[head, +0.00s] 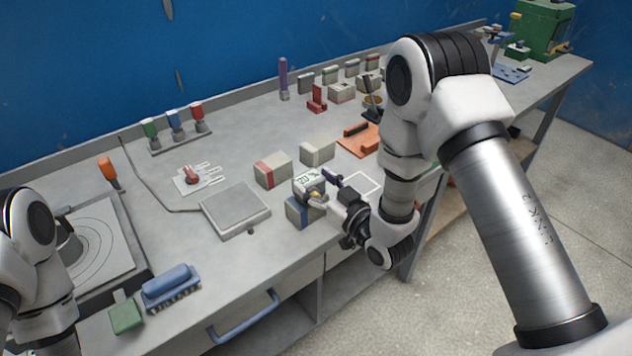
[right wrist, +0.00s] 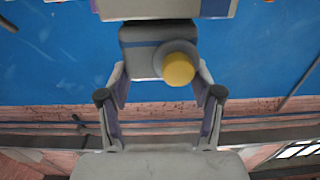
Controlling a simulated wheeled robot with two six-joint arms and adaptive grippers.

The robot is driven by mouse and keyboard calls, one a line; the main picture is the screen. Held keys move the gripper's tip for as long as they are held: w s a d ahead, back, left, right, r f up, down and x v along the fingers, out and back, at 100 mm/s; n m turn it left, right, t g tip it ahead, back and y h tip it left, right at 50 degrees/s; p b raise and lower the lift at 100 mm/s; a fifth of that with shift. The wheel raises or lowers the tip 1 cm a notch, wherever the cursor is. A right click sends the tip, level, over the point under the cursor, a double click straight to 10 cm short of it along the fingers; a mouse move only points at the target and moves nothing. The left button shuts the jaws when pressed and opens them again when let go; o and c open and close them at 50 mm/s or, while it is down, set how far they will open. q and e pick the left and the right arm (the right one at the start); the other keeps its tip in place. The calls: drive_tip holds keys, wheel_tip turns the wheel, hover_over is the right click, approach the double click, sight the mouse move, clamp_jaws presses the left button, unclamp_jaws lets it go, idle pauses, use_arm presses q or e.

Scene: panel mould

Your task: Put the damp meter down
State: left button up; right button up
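The damp meter (head: 309,182) is a small grey box with a lit display that appears to read 20 %. My right gripper (head: 330,190) is shut on it; in the right wrist view both fingers (right wrist: 160,95) press its sides, and its yellow knob (right wrist: 178,68) faces the camera. In the head view the meter overlaps a pale block with a blue end (head: 298,212); I cannot tell whether they touch. A white outlined square (head: 361,185) is marked on the bench right of the meter, partly behind my right arm. My left gripper is out of view.
A red-banded block (head: 272,171) and a plain block (head: 318,152) stand behind the meter. A grey square plate (head: 235,208) lies to the left. An orange tray (head: 360,140) is beyond the outline. A blue brush (head: 171,286) lies near the front left.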

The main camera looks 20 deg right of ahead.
drive_tip(key=shift+o, duration=1.3)
drive_tip(key=shift+d, duration=0.1)
drive_tip(key=shift+r, duration=0.2)
drive_tip(key=v, duration=1.2)
drive_tip(key=s+f+m+g+h, duration=0.15)
drive_tip(key=s+f+g, duration=0.3)
drive_tip(key=f, duration=0.55)
drive_tip(key=s+f+g+h, duration=0.2)
drive_tip(key=s+f+g, duration=0.25)
drive_tip(key=f, duration=0.65)
drive_tip(key=s+d+f+m+g+h, duration=0.1)
drive_tip(key=s+f+g, duration=0.2)
drive_tip(key=s, duration=0.4)
drive_tip(key=s+d+f+m+g+h, duration=0.1)
drive_tip(key=s+f+m+g+h, duration=0.1)
drive_tip(key=s+f+g, duration=0.2)
drive_tip(key=s, duration=0.3)
drive_tip(key=shift+d+f+g, duration=0.25)
drive_tip(key=shift+d+g, duration=0.15)
